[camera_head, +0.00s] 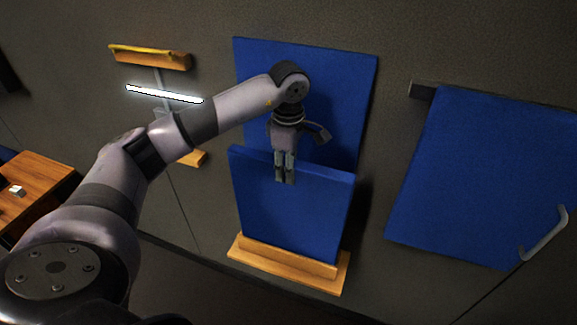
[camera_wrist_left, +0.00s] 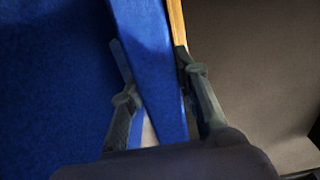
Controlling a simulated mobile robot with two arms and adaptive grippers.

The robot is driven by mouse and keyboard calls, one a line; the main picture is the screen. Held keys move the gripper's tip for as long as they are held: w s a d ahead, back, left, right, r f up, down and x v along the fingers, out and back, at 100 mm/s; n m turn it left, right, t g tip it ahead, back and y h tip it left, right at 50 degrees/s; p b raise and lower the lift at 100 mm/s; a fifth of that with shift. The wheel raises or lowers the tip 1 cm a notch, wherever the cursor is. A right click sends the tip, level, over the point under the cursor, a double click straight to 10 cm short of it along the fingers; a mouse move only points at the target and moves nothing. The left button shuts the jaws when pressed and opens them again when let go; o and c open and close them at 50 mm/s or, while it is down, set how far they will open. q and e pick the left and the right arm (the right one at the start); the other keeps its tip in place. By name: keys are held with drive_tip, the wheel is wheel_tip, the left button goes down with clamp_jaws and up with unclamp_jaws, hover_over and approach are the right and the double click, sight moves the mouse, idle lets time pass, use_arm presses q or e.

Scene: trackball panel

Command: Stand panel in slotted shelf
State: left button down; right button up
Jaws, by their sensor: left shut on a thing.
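A blue panel (camera_head: 290,215) stands upright, its lower edge at the wooden slotted shelf (camera_head: 285,262) low on the wall. Whether the panel's lower edge sits inside the slot is hidden by the shelf's front. My left gripper (camera_head: 285,180) is shut on the panel's top edge, with a finger over its front face. In the left wrist view, the fingers (camera_wrist_left: 165,95) straddle the panel's narrow blue edge (camera_wrist_left: 150,70), and a strip of the wooden shelf (camera_wrist_left: 177,22) shows beyond it. My right gripper is in neither view.
A larger blue board (camera_head: 335,75) is on the grey wall behind the panel. Another blue board (camera_head: 480,170) with a metal handle (camera_head: 545,235) is at the right. A glowing white bar (camera_head: 165,95) and wooden ledges are at the left, above a wooden table (camera_head: 38,185).

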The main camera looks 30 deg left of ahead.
use_arm(q)
drive_tip(key=shift+f+b, duration=0.5)
drive_tip(key=shift+f, duration=0.1)
idle(0.3)
drive_tip(key=c, duration=1.3)
unclamp_jaws()
drive_tip(key=shift+o, duration=0.7)
wheel_tip(320, 180, up, 12)
